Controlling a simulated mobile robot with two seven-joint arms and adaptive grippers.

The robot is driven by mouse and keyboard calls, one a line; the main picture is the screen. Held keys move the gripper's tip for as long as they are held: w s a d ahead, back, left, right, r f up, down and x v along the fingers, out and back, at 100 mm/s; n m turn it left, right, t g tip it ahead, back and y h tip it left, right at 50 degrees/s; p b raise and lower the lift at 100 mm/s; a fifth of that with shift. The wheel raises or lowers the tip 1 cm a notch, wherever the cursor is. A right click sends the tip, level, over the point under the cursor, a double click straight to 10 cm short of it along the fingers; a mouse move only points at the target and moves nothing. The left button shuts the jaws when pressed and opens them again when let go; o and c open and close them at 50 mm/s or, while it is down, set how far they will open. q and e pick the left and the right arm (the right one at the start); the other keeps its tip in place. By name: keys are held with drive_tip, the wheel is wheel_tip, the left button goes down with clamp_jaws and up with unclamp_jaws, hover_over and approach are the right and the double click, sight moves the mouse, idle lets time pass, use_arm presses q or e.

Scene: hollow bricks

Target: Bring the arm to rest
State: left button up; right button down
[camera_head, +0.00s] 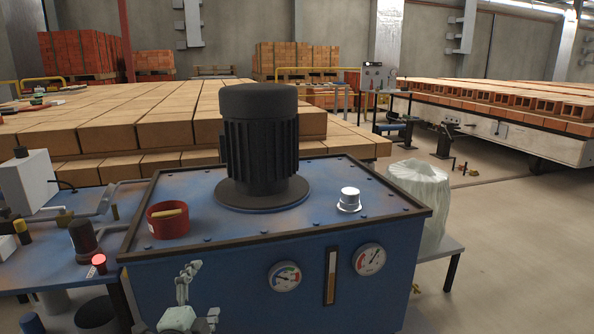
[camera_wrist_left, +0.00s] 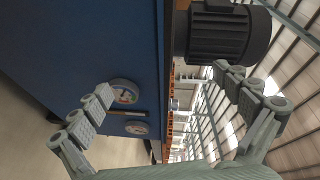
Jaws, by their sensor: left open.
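My left gripper (camera_head: 197,292) is low in the head view, in front of the blue front face of the hydraulic tank (camera_head: 230,285) and left of its gauges. In the left wrist view its two fingers (camera_wrist_left: 162,80) are spread wide apart with nothing between them. The blue tank (camera_wrist_left: 90,45) fills the upper left of that view, turned on its side, with the black motor (camera_wrist_left: 222,35) at the top right. My right gripper shows in neither view.
The tank top carries a black motor (camera_head: 260,145), a red tin (camera_head: 168,220) and a silver cap (camera_head: 349,199). Two round gauges (camera_head: 284,276) (camera_head: 370,260) are on its front. A blue table (camera_head: 50,268) with fittings stands left. A whitish sack (camera_head: 418,195) stands right. Floor is open at right.

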use_arm(q)
drive_tip(key=s+a+f+n+g+y, duration=0.1)
drive_tip(key=s+a+f+n+g, duration=0.3)
drive_tip(key=s+f, duration=0.55)
drive_tip(key=s+a+f+n+g+y, duration=0.2)
drive_tip(key=s+f+n+g, duration=0.3)
drive_tip(key=f, duration=0.7)
drive_tip(key=s+f+n+g, duration=0.2)
drive_tip(key=s+f, duration=0.2)
drive_tip(key=s, duration=0.5)
drive_tip(key=s+f+n+g+h, duration=0.1)
drive_tip(key=s+f+n+g, duration=0.2)
drive_tip(key=s, duration=0.6)
wheel_tip(320, 180, down, 2)
drive_tip(key=shift+s+a+f+n, duration=0.2)
drive_tip(key=shift+s+a+n, duration=0.05)
drive_tip(key=shift+a+n, duration=0.05)
